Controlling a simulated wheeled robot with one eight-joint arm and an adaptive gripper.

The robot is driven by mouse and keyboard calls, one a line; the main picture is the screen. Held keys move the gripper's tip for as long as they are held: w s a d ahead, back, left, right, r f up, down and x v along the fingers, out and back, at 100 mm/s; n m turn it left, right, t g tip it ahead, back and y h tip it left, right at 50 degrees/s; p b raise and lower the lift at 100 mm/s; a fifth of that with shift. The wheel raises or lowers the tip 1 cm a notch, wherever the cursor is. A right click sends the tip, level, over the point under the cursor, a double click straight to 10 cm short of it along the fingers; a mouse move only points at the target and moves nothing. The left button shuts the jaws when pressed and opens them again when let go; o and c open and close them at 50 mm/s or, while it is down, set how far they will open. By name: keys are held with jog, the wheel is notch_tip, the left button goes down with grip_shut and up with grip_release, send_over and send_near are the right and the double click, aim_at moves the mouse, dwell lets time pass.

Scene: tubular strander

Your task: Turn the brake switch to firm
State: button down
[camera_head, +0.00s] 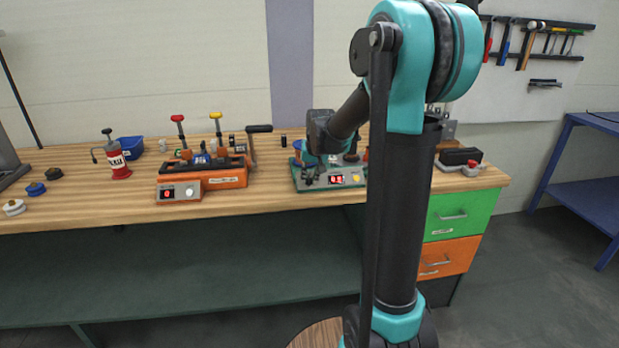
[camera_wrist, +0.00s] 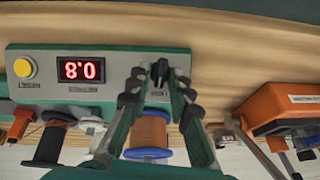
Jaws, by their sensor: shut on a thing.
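The brake switch is a small black knob (camera_wrist: 159,70) on the front panel of the green machine (camera_head: 315,184). In the wrist view, which shows the panel upside down, it lies between the fingertips of my gripper (camera_wrist: 158,78). My gripper is shut on the knob, one finger at each side. In the head view my gripper (camera_head: 309,171) reaches down to the left end of the green panel and hides the knob. The lettering by the knob is too small to read.
The green panel has a red display (camera_wrist: 79,70) reading 0.8 and a yellow button (camera_wrist: 23,67). An orange machine (camera_head: 225,178) stands to the left. Bare bench lies along the front.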

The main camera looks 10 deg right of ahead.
jog(key=m+y, duration=0.1)
jog(key=m, duration=0.1)
jog(key=shift+d+m, duration=0.2)
jog(key=shift+m, duration=0.2)
jog(key=shift+s+d+f+m+t+y, duration=0.1)
jog(key=shift+m+t+y, duration=0.2)
jog(key=shift+m, duration=0.5)
jog(key=shift+s+f+m+t+y, duration=0.15)
jog(key=shift+m+y, duration=0.25)
jog(key=shift+m, duration=0.4)
jog(key=shift+r, duration=0.15)
jog(key=c, duration=1.6)
grip_release()
jog(key=shift+w, duration=0.15)
jog(key=v, duration=1.2)
